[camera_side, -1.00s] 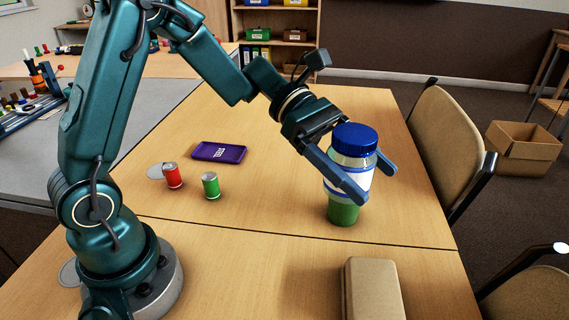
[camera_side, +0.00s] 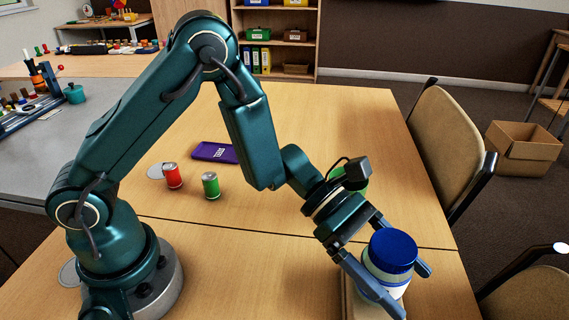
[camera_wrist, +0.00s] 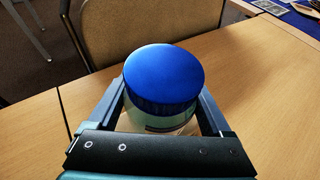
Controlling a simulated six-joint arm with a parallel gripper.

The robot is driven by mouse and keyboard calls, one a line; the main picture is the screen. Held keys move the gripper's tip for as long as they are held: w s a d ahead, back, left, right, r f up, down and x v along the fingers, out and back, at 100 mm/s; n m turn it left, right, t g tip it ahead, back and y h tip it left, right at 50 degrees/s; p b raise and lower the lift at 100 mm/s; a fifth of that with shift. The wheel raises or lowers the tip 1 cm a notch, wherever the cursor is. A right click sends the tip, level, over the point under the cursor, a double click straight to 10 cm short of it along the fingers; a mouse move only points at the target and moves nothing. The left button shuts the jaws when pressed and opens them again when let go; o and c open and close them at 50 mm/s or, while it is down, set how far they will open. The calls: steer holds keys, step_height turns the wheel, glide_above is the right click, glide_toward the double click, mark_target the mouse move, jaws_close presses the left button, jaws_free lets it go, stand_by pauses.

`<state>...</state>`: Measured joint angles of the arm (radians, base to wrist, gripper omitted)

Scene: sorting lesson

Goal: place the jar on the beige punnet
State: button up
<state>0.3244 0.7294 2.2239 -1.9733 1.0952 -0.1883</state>
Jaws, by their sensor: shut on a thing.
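The jar (camera_side: 392,250) has a blue lid and a pale body with a white and blue band. My gripper (camera_side: 404,284) is shut on it, one finger on each side, and the jar looks close to upright. In the wrist view the jar's lid (camera_wrist: 163,78) fills the middle between the fingers. The beige punnet (camera_side: 348,306) lies at the front edge of the side view, under or just behind the jar, mostly hidden by the jar and my gripper. I cannot tell whether the jar touches it.
A green thing (camera_side: 363,185) shows partly behind my wrist. A chair (camera_side: 452,140) is at the table's right edge.

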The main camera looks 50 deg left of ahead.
steer(key=shift+f, duration=0.3)
steer(key=o, duration=1.3)
